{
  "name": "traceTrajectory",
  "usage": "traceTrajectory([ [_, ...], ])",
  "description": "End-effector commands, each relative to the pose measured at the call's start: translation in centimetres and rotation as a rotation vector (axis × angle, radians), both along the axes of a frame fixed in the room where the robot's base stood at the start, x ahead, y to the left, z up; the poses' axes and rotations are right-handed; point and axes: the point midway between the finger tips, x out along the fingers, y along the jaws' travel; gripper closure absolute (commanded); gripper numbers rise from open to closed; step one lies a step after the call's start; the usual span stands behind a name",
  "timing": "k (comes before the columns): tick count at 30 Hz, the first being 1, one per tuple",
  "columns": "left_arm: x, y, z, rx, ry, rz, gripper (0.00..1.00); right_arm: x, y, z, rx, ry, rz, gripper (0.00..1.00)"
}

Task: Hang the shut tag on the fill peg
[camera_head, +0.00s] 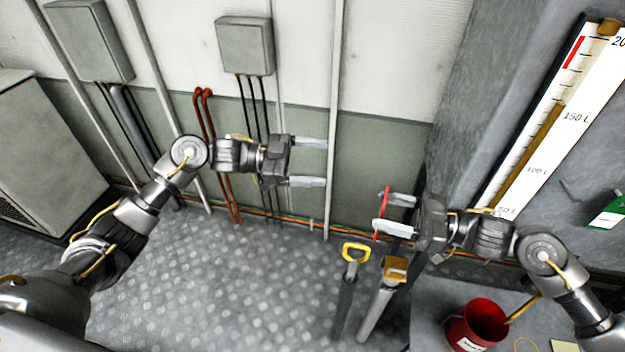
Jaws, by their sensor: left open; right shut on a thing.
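My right gripper (380,212) is shut on a thin red tag (386,212), seen nearly edge-on, so no writing on it can be read. I take it to be the shut tag. It is held up in the air, left of the tank gauge. My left gripper (325,163) is open and empty, in front of the green lower wall. A small dark peg-like rod (570,190) sticks out at the right, beside a green piece with a white label (607,218). I cannot tell whether that rod is the fill peg.
Below my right gripper stand a yellow-handled lever (355,252) and a post with a tan top (396,268). A red bucket (478,326) stands at the lower right. A litre gauge (550,120) rises at the right. The patterned floor (230,290) is clear at the centre left.

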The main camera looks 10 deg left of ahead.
Motion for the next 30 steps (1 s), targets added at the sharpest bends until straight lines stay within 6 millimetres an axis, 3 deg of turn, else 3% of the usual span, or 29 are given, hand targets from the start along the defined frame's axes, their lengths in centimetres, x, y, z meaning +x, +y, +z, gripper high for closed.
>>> traceTrajectory([
  [3, -4.0, -1.1, 0.3, -0.003, 0.075, -0.136, 0.2, 0.0, 0.0, 0.0, 0.0, 0.0, 0.0, 0.64],
  [7, -6.4, -1.4, 0.5, -0.013, 0.174, -0.23, 0.2, 0.0, 0.0, 0.0, 0.0, 0.0, 0.0, 0.64],
  [17, -6.6, -2.0, 0.7, -0.028, 0.225, -0.243, 0.2, 0.0, 0.0, 0.0, 0.0, 0.0, 0.0, 0.64],
  [30, -7.3, -9.4, 0.7, -0.028, 0.222, -0.242, 0.2, 0.0, 0.0, 0.0, 0.0, 0.0, 0.0, 0.64],
])
